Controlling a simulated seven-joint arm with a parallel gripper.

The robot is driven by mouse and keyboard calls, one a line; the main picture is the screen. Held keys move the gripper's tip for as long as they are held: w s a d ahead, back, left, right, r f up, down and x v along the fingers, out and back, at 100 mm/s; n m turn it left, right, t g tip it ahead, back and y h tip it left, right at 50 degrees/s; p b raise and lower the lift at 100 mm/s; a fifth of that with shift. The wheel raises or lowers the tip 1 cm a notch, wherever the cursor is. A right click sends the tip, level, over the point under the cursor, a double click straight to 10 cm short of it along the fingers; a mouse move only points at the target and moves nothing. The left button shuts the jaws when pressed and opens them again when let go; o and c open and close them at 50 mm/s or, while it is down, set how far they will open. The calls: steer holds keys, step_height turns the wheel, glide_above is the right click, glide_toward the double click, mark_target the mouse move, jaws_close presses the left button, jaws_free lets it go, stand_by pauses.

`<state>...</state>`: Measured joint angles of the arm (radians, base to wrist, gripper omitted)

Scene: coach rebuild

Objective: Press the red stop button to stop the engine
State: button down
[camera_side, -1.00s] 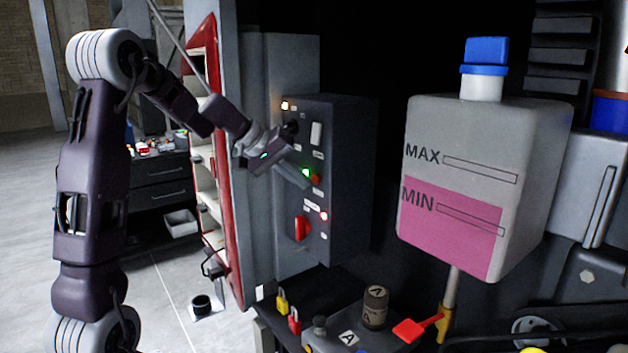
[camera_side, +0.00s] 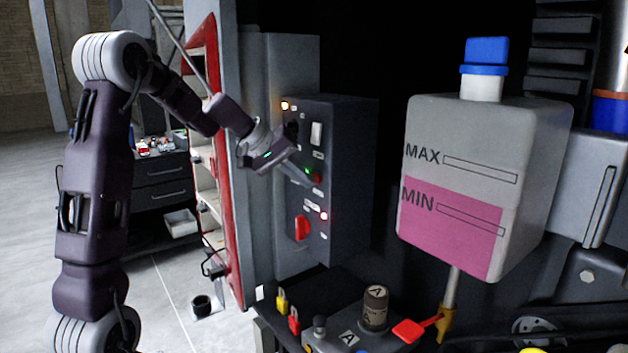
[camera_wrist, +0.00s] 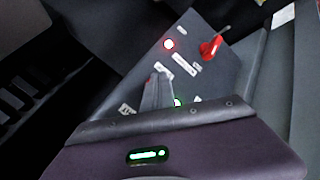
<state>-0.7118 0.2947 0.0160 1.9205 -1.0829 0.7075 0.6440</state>
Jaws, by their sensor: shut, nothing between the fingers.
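The control box (camera_side: 345,150) stands upright in the middle of the side view. A small red button (camera_side: 318,178) sits on its front face, just right of a green light (camera_side: 308,171). My gripper (camera_side: 307,181) is shut and empty, its fingertips at the panel close to the button; I cannot tell whether they touch it. In the wrist view my gripper (camera_wrist: 158,72) reaches over the panel, with the green light (camera_wrist: 178,103) beside the fingers.
A red rotary handle (camera_side: 302,228) and a red light (camera_side: 323,216) sit lower on the box. An orange light (camera_side: 285,105) and a white switch (camera_side: 316,133) are above. A large tank (camera_side: 480,180) stands to the right; padlocks (camera_side: 282,302) lie below.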

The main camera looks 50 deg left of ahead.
steer(key=shift+w, duration=0.15)
stand_by(0.4)
steer(key=shift+s, duration=0.9)
steer(key=s, duration=0.5)
stand_by(0.5)
